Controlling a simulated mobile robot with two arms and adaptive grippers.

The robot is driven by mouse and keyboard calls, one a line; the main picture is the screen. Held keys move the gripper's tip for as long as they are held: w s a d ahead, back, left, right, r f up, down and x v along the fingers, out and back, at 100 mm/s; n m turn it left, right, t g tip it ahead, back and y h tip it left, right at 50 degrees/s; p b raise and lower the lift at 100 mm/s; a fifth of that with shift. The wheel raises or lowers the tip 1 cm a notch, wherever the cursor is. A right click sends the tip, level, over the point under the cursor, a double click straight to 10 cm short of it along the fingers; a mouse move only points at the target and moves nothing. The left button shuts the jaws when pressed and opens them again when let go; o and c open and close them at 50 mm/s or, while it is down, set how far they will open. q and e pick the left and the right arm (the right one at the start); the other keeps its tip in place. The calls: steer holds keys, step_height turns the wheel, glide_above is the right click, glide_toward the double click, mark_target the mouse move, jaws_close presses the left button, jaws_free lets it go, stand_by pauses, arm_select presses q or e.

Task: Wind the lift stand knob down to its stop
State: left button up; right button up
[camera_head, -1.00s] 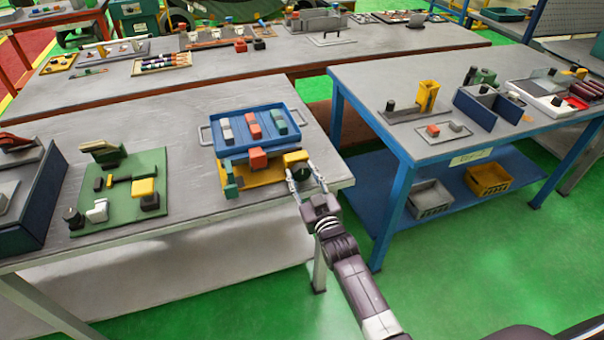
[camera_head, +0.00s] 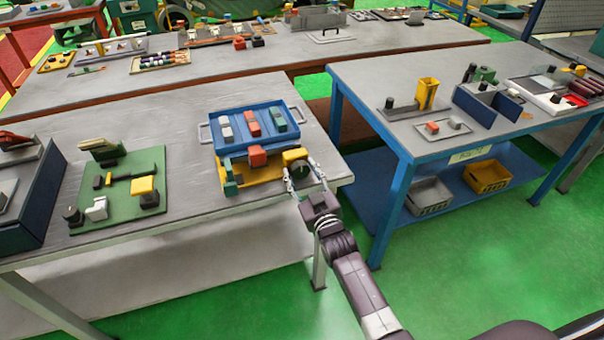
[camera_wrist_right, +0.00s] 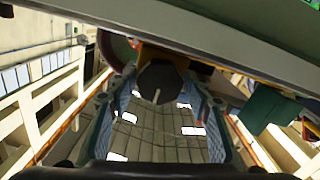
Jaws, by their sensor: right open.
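The lift stand has a yellow base (camera_head: 262,174) at the right front of the near grey table, with a blue tray (camera_head: 226,150) on top. A yellow block (camera_head: 294,155) sits at its right end, with the dark round knob (camera_head: 299,169) in front of it. In the right wrist view the knob (camera_wrist_right: 160,82) faces me and bears a pale line. My right gripper (camera_head: 304,179) is open, its fingers to either side of the knob; they also show in the right wrist view (camera_wrist_right: 158,108). I cannot tell whether they touch it. My left gripper is out of view.
The tray holds several coloured blocks. A green board (camera_head: 120,205) with parts lies to the left, beside a dark blue bin (camera_head: 48,205). A blue-framed table (camera_head: 375,88) stands to the right, across a gap of green floor.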

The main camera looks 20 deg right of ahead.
steer(key=s, duration=1.2)
steer(key=shift+d, duration=0.2)
steer(key=s+a+f+g, duration=0.1)
steer(key=s+f+g, duration=0.3)
steer(key=f, duration=0.7)
steer(key=s+f+g, duration=0.2)
steer(key=s+f, duration=0.4)
steer(key=f, duration=0.5)
steer(key=s+a+f+g, duration=0.15)
steer(key=s+f, duration=0.35)
steer(key=f, duration=0.6)
steer(key=s+d+f+g, duration=0.2)
steer(key=s+f, duration=0.4)
steer(key=s, duration=0.5)
steer(key=s+d+f+g, duration=0.1)
steer(key=s+f+g, duration=0.3)
steer(key=s, duration=0.7)
steer(key=s+d+f+g, duration=0.2)
steer(key=s+f+g, duration=0.1)
steer(key=s+f, duration=0.5)
steer(key=s, duration=0.3)
steer(key=shift+d+m+h, duration=0.3)
steer(key=shift+d+m, duration=0.05)
steer(key=shift+m, duration=0.05)
steer(key=shift+o, duration=0.6)
steer(key=shift+f+g, duration=0.1)
steer(key=shift+g, duration=0.15)
